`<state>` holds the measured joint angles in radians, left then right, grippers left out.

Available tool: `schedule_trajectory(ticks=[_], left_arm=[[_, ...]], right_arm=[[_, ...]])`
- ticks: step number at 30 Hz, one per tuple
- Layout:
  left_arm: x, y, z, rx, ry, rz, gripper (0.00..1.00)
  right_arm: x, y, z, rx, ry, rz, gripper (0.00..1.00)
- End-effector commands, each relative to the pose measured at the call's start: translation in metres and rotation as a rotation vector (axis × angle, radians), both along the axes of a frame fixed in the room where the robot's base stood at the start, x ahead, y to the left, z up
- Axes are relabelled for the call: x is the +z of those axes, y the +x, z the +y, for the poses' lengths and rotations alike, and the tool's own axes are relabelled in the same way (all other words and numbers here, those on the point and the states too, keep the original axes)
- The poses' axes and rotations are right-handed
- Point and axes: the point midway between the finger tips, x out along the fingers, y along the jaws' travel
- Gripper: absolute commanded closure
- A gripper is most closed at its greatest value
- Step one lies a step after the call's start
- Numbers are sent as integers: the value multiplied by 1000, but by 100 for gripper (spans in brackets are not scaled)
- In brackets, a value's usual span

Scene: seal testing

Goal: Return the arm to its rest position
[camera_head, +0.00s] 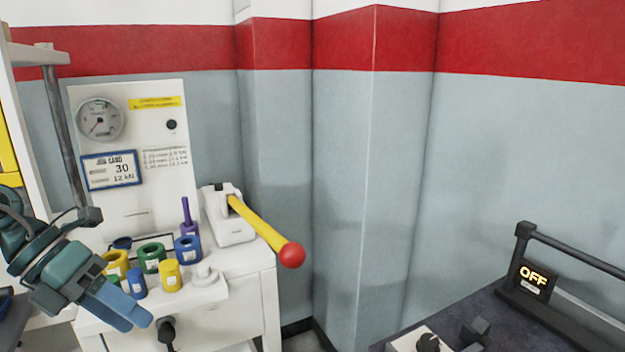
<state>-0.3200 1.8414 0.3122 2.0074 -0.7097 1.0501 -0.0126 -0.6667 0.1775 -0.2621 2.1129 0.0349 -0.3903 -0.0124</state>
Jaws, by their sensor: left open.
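My left arm comes in from the left edge, with teal and dark grey links. My left gripper (122,306), with blue fingers, is at the lower left, in front of the white test bench (240,304). It is open, and I see nothing held in it. Its fingers overlap the bench's front edge in the picture; I cannot tell the gap. My right gripper is out of view.
Coloured ring-shaped parts, including a green one (151,257) and a yellow one (170,275), stand near the gripper. A yellow lever with a red knob (292,255) juts right. A gauge panel (135,202) stands behind. A dark table with an OFF display (533,281) is at right.

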Motion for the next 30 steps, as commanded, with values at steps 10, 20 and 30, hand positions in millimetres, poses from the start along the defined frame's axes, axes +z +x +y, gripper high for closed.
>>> schedule_trajectory(ticks=[10, 20, 30], left_arm=[[-72, 27, -1, 676, -811, 169, 42], [-194, 6, -7, 1455, -1285, 556, 42], [-297, -67, -104, 2089, -1396, 1157, 42]], right_arm=[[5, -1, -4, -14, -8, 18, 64], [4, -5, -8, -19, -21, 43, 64], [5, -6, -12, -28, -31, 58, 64]])
